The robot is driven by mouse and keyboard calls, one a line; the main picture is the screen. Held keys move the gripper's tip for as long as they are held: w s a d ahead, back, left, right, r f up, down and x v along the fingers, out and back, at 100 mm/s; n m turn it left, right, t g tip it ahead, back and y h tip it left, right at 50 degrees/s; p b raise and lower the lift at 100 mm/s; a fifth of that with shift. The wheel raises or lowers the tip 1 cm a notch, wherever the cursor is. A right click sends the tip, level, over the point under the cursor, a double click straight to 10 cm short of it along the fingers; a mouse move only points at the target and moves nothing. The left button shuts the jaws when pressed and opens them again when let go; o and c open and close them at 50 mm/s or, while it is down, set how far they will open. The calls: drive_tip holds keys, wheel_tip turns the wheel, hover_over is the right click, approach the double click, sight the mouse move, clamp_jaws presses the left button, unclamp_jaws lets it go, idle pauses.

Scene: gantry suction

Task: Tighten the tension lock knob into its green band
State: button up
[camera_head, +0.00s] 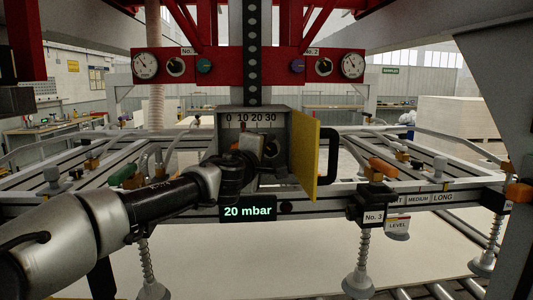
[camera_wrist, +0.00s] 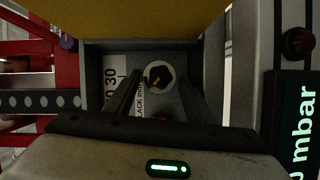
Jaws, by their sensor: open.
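A grey box (camera_head: 284,118) with a 0–30 scale stands open at the middle of the gantry, its yellow door (camera_head: 305,155) swung to the right. Inside is a dark knob (camera_wrist: 160,77) with a small orange-yellow mark, on a pale label partly reading "ACK mm". It looks like the dark round knob (camera_head: 271,148) in the head view. My gripper (camera_head: 248,160) reaches into the box from the left. In the wrist view its open fingers (camera_wrist: 160,88) lie either side of the knob; contact cannot be told. A small reddish part (camera_wrist: 163,117) sits between them. No green band is discernible.
The door's black handle (camera_head: 331,155) juts right. A red panel (camera_head: 215,66) with gauges hangs above. Suction cups (camera_head: 358,284) hang below the frame.

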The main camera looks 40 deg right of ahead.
drive_tip(key=c, duration=1.1)
drive_tip(key=shift+o, duration=0.2)
drive_tip(key=shift+w+r+m+p, duration=0.1)
drive_tip(key=shift+r+m+p, duration=0.35)
drive_tip(key=shift+p, duration=0.55)
drive_tip(key=shift+d+f+m+y+p, duration=0.1)
drive_tip(key=shift+f+m+y+p, duration=0.1)
drive_tip(key=shift+m+y+p, duration=0.3)
drive_tip(key=shift+f, duration=0.15)
drive_tip(key=o, duration=1.1)
drive_tip(key=shift+c, duration=0.2)
drive_tip(key=p+v, duration=0.1)
drive_tip(key=v, duration=1.6)
drive_tip(key=shift+a+p, duration=0.25)
drive_tip(key=shift+p, duration=0.1)
